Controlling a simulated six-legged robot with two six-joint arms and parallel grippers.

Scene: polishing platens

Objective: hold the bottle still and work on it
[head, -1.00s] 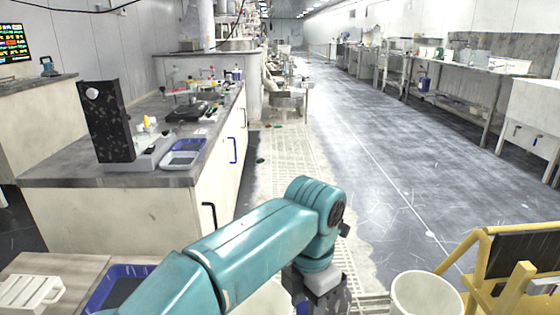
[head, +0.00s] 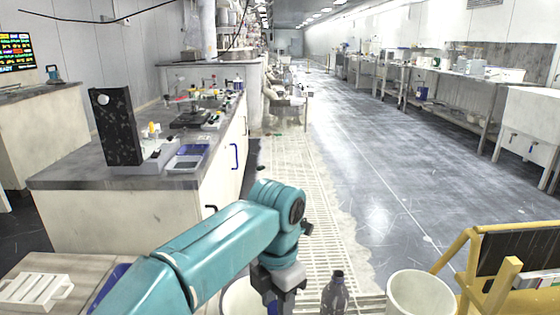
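A small dark, see-through bottle (head: 335,296) with a dark cap stands upright at the bottom edge of the head view, its lower part cut off. My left gripper (head: 284,303), on the teal arm from the left, points down just left of the bottle, with a gap between them. Its fingertips run to the picture's bottom edge, so I cannot tell whether it is open or shut. My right gripper is not in view.
A white bucket (head: 420,293) stands right of the bottle, and a yellow frame (head: 462,252) is beyond it. Another white round container (head: 238,298) is partly behind my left gripper. A bench (head: 75,176) with equipment stands at left. The grey floor (head: 375,165) is open.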

